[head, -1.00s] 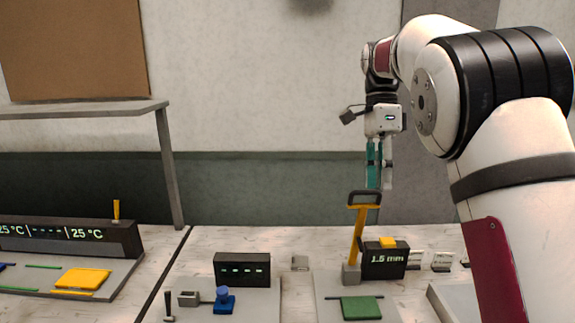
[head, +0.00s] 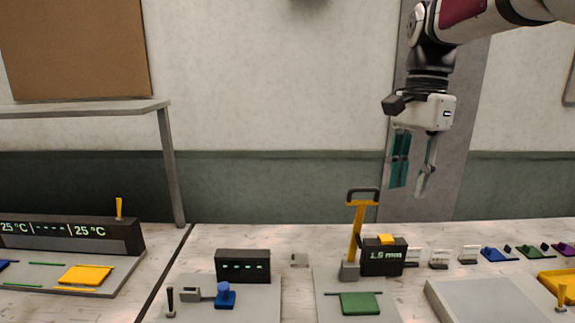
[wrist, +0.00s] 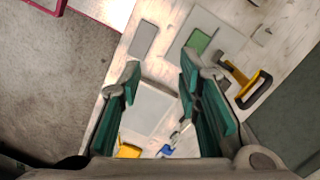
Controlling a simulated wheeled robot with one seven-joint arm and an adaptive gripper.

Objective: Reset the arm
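My gripper (head: 411,190) hangs from my arm in the upper right of the head view, fingers pointing down. It is in the air above the back of the table, to the right of the yellow lever. Its two teal-padded fingers are apart with nothing between them. In the wrist view my gripper (wrist: 158,85) also shows wide open and empty, with the table far below.
A yellow lever (head: 356,235) with a black handle stands by a black box reading 1.5 mm (head: 383,262). A green pad (head: 360,303), a grey plate (head: 485,302) and small coloured dies (head: 497,254) lie around. A shelf (head: 85,108) stands at left.

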